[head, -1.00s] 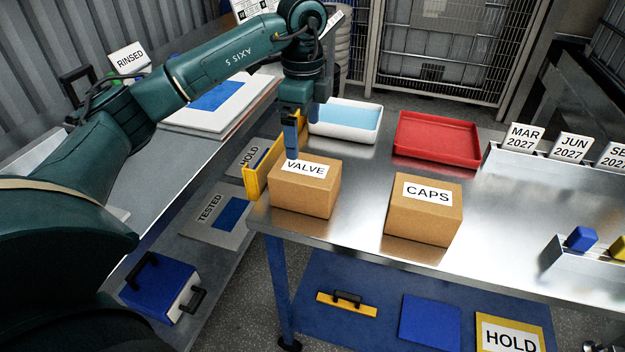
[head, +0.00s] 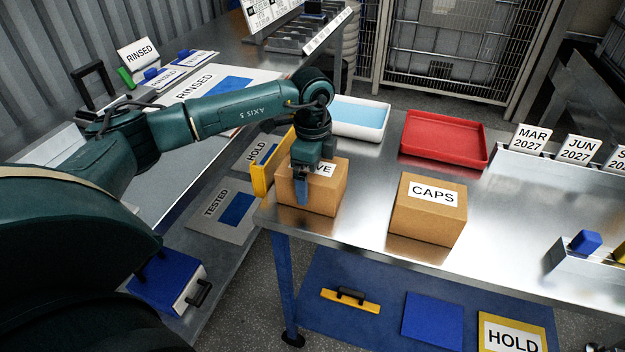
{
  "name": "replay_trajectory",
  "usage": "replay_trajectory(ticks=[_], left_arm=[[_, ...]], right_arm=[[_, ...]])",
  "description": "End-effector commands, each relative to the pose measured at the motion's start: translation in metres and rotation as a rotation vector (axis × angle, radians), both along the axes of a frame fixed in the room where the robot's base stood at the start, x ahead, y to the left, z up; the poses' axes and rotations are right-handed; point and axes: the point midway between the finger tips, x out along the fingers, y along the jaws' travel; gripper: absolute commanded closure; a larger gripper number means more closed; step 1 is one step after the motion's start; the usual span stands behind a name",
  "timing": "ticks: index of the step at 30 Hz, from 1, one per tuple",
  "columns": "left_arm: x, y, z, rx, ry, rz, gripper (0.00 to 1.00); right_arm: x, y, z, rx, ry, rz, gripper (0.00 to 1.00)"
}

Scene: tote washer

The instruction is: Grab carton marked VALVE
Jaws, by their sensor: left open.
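The VALVE carton (head: 327,199) is a brown box at the left end of the steel table. Its white label is partly covered by my left gripper (head: 302,192). The left gripper is open and points down in front of the carton in this view, with a blue finger over the carton's front left side. I cannot tell whether it touches the carton or whether the carton is between its fingers. The CAPS carton (head: 427,222), a similar brown box, stands to the right with a gap between them. My right gripper is not in view.
A yellow-edged HOLD panel (head: 261,172) stands close at the VALVE carton's left. Behind are a white tray with a blue inside (head: 361,130) and a red tray (head: 443,160). Date cards (head: 527,140) stand at the right.

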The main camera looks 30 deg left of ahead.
Motion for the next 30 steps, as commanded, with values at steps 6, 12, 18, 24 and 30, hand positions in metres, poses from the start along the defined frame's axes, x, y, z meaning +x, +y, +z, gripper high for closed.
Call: replay_trajectory(ticks=[6, 12, 18, 24, 30], left_arm=[[0.0, -0.0002, 0.0002, 0.0, 0.001, 0.0, 0.08], [0.0001, -0.0003, 0.0004, 0.0, 0.001, 0.0, 0.25], [0.0001, -0.0003, 0.0006, -0.001, 0.001, 0.0, 0.41], [0.0006, -0.0004, 0.0018, -0.002, -0.001, 0.0, 0.49], [0.001, -0.0004, 0.0068, -0.002, -0.004, 0.0, 0.49]], right_arm=[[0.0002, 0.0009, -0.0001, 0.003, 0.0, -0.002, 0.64], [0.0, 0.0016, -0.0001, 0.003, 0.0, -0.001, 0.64], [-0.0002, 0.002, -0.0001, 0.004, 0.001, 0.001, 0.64], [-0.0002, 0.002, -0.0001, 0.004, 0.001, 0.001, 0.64], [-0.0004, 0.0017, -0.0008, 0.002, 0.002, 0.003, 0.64]])
